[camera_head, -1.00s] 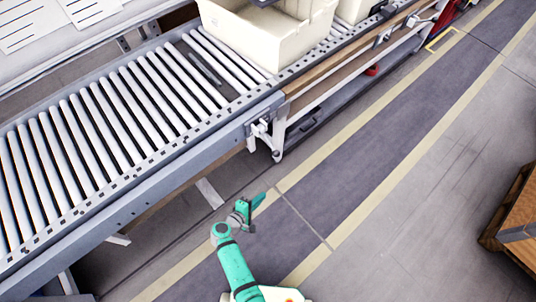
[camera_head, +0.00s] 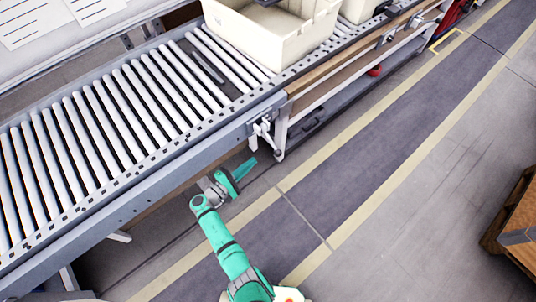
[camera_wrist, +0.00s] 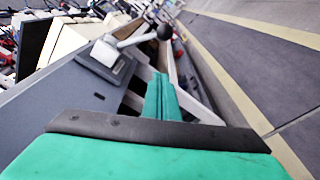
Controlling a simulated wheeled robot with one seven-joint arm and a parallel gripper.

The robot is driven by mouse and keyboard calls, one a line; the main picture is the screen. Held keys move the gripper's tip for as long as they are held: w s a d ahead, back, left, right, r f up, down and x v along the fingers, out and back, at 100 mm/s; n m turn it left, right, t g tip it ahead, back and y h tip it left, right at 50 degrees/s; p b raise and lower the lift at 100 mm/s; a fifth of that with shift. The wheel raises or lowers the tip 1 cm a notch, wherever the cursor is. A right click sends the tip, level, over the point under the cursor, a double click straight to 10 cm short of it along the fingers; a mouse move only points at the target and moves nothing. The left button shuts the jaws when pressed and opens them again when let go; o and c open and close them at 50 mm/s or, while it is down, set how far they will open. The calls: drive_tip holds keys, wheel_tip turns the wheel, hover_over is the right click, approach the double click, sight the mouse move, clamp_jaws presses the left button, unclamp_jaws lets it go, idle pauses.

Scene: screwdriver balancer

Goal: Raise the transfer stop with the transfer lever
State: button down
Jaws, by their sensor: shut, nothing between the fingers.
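The transfer lever (camera_head: 262,132) is on the conveyor's side rail near the end of the roller section. In the wrist view the lever (camera_wrist: 137,39) is a light rod with a black ball knob, rising from a grey mount on the rail. My gripper (camera_head: 246,168) is shut and empty, just below and left of the lever in the head view, apart from it. In the wrist view its green fingers (camera_wrist: 160,98) are together, pointing toward the lever, with the knob beyond the tips. A dark bar (camera_head: 207,67) lies low between rollers; I cannot tell whether it is the transfer stop.
A cream tote (camera_head: 270,40) sits on the conveyor past the dark bar. The conveyor's grey side rail (camera_head: 150,178) runs beside my arm. A wooden pallet (camera_head: 515,220) stands at the right. The floor lane (camera_head: 350,185) between is clear.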

sight(270, 140)
drive_tip(key=w+d+r, duration=0.1)
drive_tip(key=w+d, duration=0.4)
drive_tip(key=d, duration=0.3)
drive_tip(key=shift+r, duration=0.15)
idle(0.5)
drive_tip(key=shift+s+d, duration=0.1)
drive_tip(key=shift+d, duration=0.1)
